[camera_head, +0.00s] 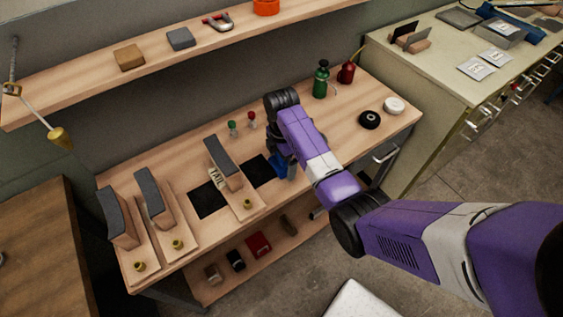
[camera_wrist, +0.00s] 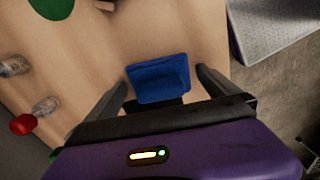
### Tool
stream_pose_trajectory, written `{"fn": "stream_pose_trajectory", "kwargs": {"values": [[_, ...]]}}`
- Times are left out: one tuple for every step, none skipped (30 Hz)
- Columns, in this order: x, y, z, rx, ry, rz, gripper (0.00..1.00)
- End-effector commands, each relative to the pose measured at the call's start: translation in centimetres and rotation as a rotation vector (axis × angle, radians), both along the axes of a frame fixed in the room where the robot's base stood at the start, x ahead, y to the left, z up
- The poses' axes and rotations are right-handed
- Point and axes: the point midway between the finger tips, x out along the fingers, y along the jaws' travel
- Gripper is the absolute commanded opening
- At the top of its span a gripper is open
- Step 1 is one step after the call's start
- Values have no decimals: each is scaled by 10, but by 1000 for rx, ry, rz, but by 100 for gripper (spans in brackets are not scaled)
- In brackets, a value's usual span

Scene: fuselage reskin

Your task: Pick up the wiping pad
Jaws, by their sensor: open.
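A blue pad, which I take to be the wiping pad (camera_wrist: 160,78), shows in the wrist view between the two fingers of my gripper (camera_wrist: 161,84). The fingers are spread, with a gap on each side of the pad. A small dark part shows just below the pad. In the head view, the blue pad (camera_head: 277,166) is at the wooden bench's front half, beside and partly hidden by my gripper (camera_head: 284,160). Whether the fingers are level with the pad or above it, I cannot tell.
On the bench (camera_head: 340,125), small red- and green-topped bottles (camera_head: 251,119) stand behind my gripper. A green bottle (camera_head: 320,80), red can (camera_head: 346,72), black roll (camera_head: 370,120) and white roll (camera_head: 394,105) are to the right. Angled blocks (camera_head: 228,165) stand left; a shelf (camera_head: 150,62) hangs behind.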

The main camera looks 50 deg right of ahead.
Motion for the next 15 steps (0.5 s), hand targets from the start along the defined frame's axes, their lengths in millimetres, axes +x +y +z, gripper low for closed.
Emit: {"fn": "stream_pose_trajectory", "kwargs": {"values": [[0, 0, 0, 0, 0, 0, 100], [0, 0, 0, 0, 0, 0, 100], [0, 0, 0, 0, 0, 0, 100], [0, 0, 0, 0, 0, 0, 96], [0, 0, 0, 0, 0, 0, 90], [0, 0, 0, 0, 0, 0, 82], [0, 0, 0, 0, 0, 0, 76], [0, 0, 0, 0, 0, 0, 71], [0, 0, 0, 0, 0, 0, 63], [0, 0, 0, 0, 0, 0, 57], [0, 0, 0, 0, 0, 0, 51], [0, 0, 0, 0, 0, 0, 43], [0, 0, 0, 0, 0, 0, 40], [0, 0, 0, 0, 0, 0, 40], [0, 0, 0, 0, 0, 0, 40]]}}
